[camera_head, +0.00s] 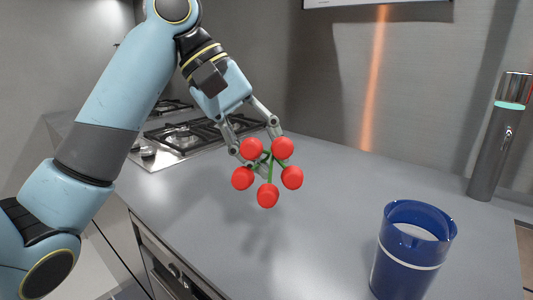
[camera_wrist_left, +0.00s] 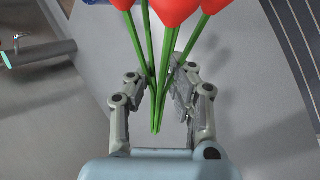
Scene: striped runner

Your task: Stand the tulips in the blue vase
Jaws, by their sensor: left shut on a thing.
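The tulips (camera_head: 267,195) are a bunch of several red heads on green stems. My left gripper (camera_head: 257,165) is shut on the stems and holds the bunch above the counter, left of the vase. In the left wrist view the stems (camera_wrist_left: 154,70) pass between the fingers of my left gripper (camera_wrist_left: 158,98), with the red heads (camera_wrist_left: 176,8) at the top edge. The blue vase (camera_head: 405,275) stands upright at the lower right of the head view, with a white band and an open top. My right gripper is in neither view.
The grey counter (camera_head: 300,240) is clear between the bunch and the vase. A stove (camera_head: 185,140) with black grates lies behind my left arm. A tall grey cylinder (camera_head: 490,155) with a lit ring stands at the back right.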

